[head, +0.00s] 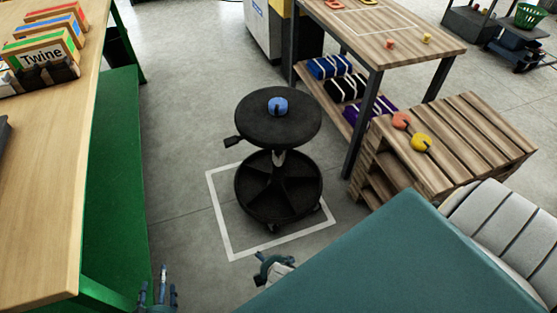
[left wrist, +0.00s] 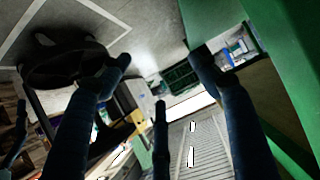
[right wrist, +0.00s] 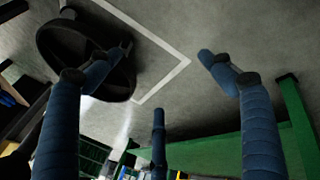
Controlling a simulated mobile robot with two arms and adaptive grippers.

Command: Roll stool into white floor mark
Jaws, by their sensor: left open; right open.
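The black stool (head: 278,120) stands upright, with a round seat, a lower tray and casters. A small blue ring-like piece (head: 278,105) lies on its seat. The white floor mark (head: 217,215) is a square outline under the stool; its far right part is hidden. The stool's base sits toward the back right of the mark; I cannot tell whether every caster is inside. My left gripper (head: 159,292) is open and empty at the bottom left, apart from the stool. My right gripper (head: 270,267) is open near the mark's front edge, partly hidden. The stool base shows in both wrist views (left wrist: 65,65) (right wrist: 88,60).
A workbench with a green base (head: 110,170) runs along the left. A wooden table (head: 385,45) and a slatted crate (head: 470,140) stand to the right, close to the stool. A teal panel (head: 400,260) covers the lower right. Floor left of the mark is clear.

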